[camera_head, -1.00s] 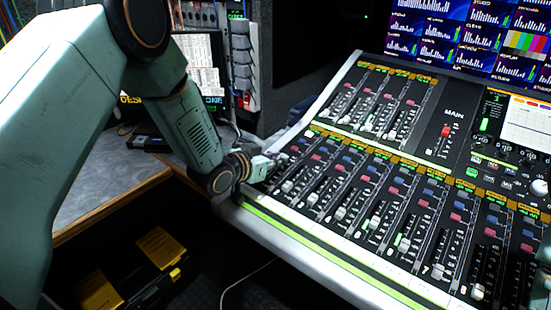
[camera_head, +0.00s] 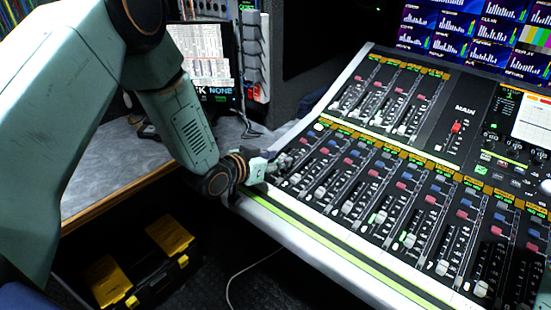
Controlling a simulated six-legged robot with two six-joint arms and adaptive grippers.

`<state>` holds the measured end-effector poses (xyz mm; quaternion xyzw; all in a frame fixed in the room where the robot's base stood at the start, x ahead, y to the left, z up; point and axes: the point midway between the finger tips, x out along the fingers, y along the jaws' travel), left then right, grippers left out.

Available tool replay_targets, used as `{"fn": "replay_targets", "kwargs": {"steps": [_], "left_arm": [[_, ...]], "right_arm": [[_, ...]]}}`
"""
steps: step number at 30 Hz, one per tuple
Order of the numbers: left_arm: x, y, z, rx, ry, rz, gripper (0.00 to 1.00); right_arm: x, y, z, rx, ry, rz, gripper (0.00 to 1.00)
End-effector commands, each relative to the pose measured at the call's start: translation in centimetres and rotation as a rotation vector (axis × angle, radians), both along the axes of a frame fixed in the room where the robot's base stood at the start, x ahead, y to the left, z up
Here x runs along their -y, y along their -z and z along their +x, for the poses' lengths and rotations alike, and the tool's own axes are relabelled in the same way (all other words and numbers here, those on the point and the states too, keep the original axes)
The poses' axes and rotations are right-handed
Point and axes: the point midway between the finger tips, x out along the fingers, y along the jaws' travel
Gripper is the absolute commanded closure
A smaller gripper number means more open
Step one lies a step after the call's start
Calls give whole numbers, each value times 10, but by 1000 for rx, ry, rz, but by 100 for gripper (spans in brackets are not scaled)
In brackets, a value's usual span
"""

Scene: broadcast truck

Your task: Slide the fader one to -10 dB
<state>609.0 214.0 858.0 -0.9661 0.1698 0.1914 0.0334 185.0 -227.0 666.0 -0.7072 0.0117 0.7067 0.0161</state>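The mixing console (camera_head: 300,232) fills the right half of the head view, with a lower row of several channel faders and a shorter upper row. My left gripper (camera_head: 282,163) is small in the picture at the lower row's left end, over the leftmost channel strip. It hides fader one, so its cap and scale cannot be read. I cannot tell whether the fingers are open or touch the cap. A neighbouring white fader cap (camera_head: 320,191) shows just right of the gripper. My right gripper is not in view.
A red-capped main fader (camera_head: 456,127) sits at the console's upper right, below a screen wall (camera_head: 470,35). A desk (camera_head: 115,165) with a monitor (camera_head: 203,55) stands at left. A black and yellow toolbox (camera_head: 150,265) lies on the floor below.

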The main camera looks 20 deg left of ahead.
Motion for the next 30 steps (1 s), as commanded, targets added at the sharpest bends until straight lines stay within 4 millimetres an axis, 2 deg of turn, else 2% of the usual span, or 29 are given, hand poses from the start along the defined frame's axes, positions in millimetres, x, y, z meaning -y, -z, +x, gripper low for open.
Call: {"fn": "replay_targets", "kwargs": {"steps": [8, 21, 30], "left_arm": [[-2, -2, -5, -1, 0, -1, 62], [-23, -28, -63, 0, -5, -7, 62], [-34, -40, -90, 1, -6, -4, 62]], "right_arm": [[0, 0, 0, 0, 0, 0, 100], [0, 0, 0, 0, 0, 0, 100], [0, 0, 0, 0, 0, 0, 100]]}}
